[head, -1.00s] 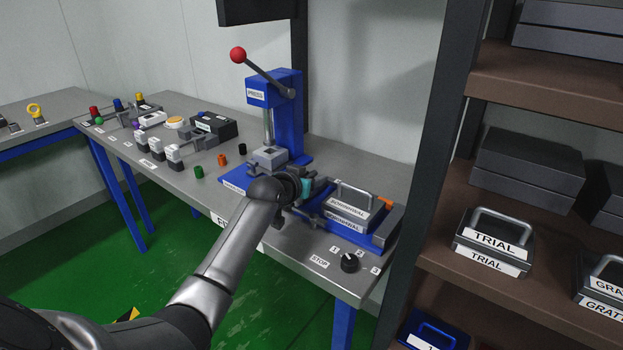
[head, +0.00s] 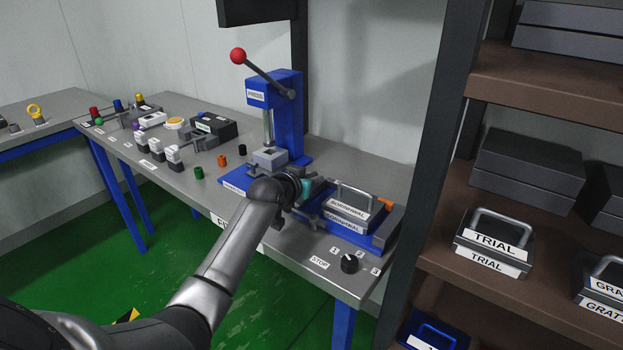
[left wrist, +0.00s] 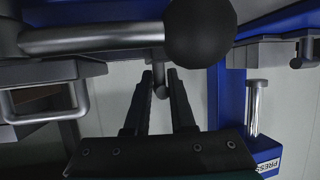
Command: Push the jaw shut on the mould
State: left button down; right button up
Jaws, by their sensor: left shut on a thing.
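The mould (head: 347,205) is a dark box with a grey loop handle and white name labels, sitting in a blue fixture (head: 385,240) at the bench's front right. Part of it also shows at the left of the left wrist view (left wrist: 40,128). My left gripper (head: 307,188) is at the fixture's left end, beside the mould, its fingertips mostly hidden in the head view. In the left wrist view its dark fingers (left wrist: 160,85) are shut on a small grey rod-like part (left wrist: 161,92). A grey bar with a black ball (left wrist: 200,35) crosses close by. I cannot tell which part is the jaw.
A blue press (head: 287,115) with a red-knobbed lever stands behind my gripper. A black dial (head: 349,264) lies in front of the fixture. A shelf with TRIAL boxes (head: 492,245) stands at the right. Small coloured caps and a black box (head: 213,125) occupy the bench's left.

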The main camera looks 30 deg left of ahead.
aim_at(323, 184)
dwell(0.8)
pick_arm(q)
jog(key=shift+d+p, duration=0.25)
jog(key=shift+p, duration=0.1)
jog(key=shift+s+d+r+p, duration=0.1)
jog(key=shift+d+r+p, duration=0.05)
jog(key=shift+d+p, duration=1.1)
jog(key=shift+d, duration=0.25)
jog(key=c, duration=0.8)
grip_release()
jog(key=shift+c, duration=0.2)
jog(key=shift+o, duration=0.2)
pick_arm(e)
jog(key=r, duration=0.1)
jog(key=s+a+r, duration=0.1)
jog(key=s+r, duration=0.1)
jog(key=shift+a, duration=0.3)
pick_arm(q)
jog(key=shift+s, duration=0.1)
